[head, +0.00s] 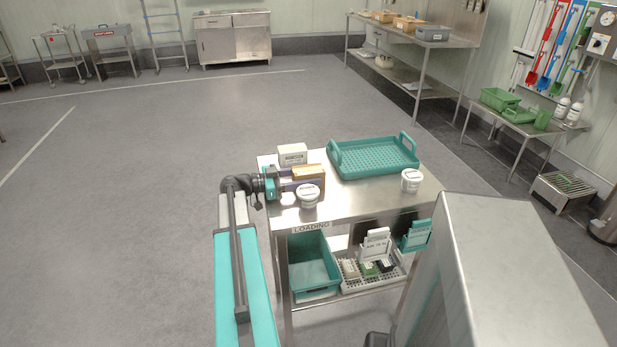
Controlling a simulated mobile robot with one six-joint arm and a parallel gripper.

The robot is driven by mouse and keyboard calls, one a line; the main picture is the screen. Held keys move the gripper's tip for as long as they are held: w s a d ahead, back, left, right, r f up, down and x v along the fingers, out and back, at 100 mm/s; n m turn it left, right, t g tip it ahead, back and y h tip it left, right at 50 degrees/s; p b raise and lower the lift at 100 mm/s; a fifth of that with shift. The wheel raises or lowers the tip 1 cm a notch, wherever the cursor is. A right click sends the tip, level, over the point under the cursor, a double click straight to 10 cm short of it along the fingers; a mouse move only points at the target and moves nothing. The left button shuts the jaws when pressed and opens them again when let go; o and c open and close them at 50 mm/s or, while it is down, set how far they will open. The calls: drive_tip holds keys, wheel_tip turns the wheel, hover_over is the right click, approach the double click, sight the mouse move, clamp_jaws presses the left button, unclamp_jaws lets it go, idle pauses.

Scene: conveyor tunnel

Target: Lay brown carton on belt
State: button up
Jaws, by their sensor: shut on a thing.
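The brown carton (310,174) is at the left part of the steel loading table (375,199), in front of a white carton (292,155). My gripper (291,181) reaches in from the left, low over the table, and is shut on the brown carton. A white tub partly hides the carton's lower front, so I cannot tell whether it touches the table top. No belt surface shows in this view. A large steel housing (510,270) stands at the front right.
A white tub (308,196) stands close in front of the brown carton, another (411,180) further right. A teal tray (372,157) lies at the table's back. The shelf below holds a teal bin (312,266) and a grey crate (372,277). The floor to the left is clear.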

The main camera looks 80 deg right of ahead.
drive_tip(key=o, duration=1.2)
drive_tip(key=shift+r, duration=0.15)
drive_tip(key=b+v, duration=0.2)
drive_tip(key=v, duration=1)
